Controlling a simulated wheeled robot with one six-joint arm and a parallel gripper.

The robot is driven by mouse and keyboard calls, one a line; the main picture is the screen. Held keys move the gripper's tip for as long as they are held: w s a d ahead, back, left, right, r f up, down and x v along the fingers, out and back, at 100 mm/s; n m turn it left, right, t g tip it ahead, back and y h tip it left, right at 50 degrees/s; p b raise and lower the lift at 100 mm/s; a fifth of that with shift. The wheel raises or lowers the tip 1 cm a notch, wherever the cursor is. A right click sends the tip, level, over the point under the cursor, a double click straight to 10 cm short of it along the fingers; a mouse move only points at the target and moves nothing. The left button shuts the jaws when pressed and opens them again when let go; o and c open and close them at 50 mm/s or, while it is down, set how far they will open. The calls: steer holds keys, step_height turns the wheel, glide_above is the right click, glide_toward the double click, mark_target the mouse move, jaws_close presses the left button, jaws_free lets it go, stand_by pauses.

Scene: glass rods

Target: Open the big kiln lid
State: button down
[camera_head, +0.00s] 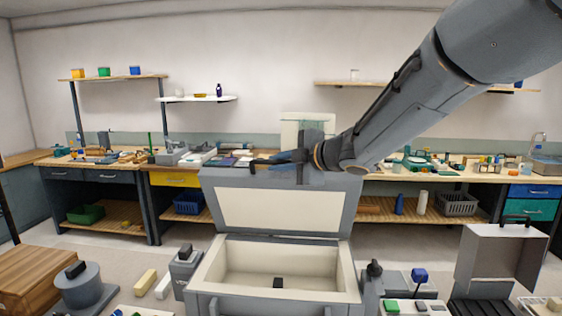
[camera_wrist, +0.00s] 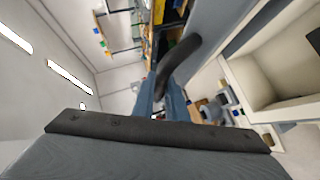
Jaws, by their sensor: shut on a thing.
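The big kiln (camera_head: 202,272) stands at the front centre, a grey box with a cream lined chamber. Its lid (camera_head: 278,210), grey with a cream inner panel, stands raised and steeply tilted at the back edge, so the chamber is open to view. My gripper (camera_head: 276,158) is at the lid's upper edge, its blue-grey fingers pointing left. In the wrist view my gripper (camera_wrist: 162,84) is shut on the dark curved lid handle (camera_wrist: 182,55). In the head view most of the handle is hidden by the fingers and lid edge.
A small box with its grey lid raised (camera_head: 500,255) stands at the right. A grey round pot (camera_head: 82,287) and a wooden box (camera_head: 42,277) are at the left. Cluttered workbenches (camera_head: 425,178) line the back wall behind the kiln. Small devices flank the kiln closely.

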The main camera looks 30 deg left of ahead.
stand_by(0.3)
steer(key=c, duration=1.8)
jaws_free()
steer(key=shift+f, duration=0.1)
steer(key=shift+o, duration=0.2)
steer(key=shift+d, duration=0.1)
steer(key=b+v, duration=0.3)
steer(key=v, duration=0.5)
